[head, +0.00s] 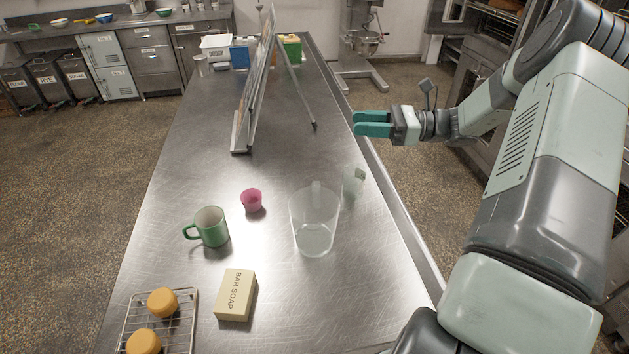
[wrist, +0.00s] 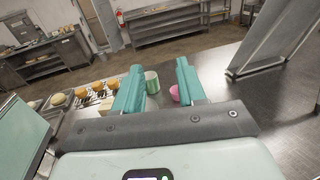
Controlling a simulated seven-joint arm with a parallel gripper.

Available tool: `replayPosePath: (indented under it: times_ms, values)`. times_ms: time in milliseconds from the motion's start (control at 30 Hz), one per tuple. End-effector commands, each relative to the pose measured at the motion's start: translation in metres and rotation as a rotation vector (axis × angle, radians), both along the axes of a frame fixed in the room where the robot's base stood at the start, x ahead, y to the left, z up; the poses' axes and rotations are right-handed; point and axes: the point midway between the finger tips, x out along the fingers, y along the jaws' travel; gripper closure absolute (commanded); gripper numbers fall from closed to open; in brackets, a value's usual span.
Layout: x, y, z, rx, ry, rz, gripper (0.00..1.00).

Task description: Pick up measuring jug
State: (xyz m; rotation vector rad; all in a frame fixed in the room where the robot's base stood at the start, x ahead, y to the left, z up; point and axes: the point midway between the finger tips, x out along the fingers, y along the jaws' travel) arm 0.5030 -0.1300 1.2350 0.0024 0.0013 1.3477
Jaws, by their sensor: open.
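A large clear tapered vessel (head: 314,238), which looks like the measuring jug, stands upright on the steel table (head: 185,130) in the head view. A pale strip shows at its far side; I cannot tell whether it is a handle. A smaller, cloudy clear vessel (head: 350,186) stands just behind it to the right and could also be a jug. My gripper (head: 357,123) is open and empty, beyond both vessels, above the table's right edge. Its teal fingers also show in the wrist view (wrist: 159,66). I cannot make out either clear vessel there.
A green mug (head: 211,227), pink cup (head: 251,201) and soap box (head: 235,295) stand left of the clear vessels. A wire rack (head: 182,327) holds round orange-brown items. A leaning board on a stand (head: 252,90) is farther back.

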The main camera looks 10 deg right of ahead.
Motion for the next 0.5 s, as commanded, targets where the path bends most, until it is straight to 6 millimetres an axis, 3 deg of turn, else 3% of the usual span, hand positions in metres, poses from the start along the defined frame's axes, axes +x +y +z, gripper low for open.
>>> replayPosePath:
  times_ms: [33,200,333,500]
  values:
    - [0.0,0.001,-0.038,0.007,0.01,0.001,0.6]
    - [0.0,0.002,-0.144,0.003,0.003,0.0,0.6]
    - [0.0,0.001,-0.201,-0.001,-0.001,0.001,0.6]
    - [0.001,0.0,-0.235,-0.002,-0.004,0.0,0.6]
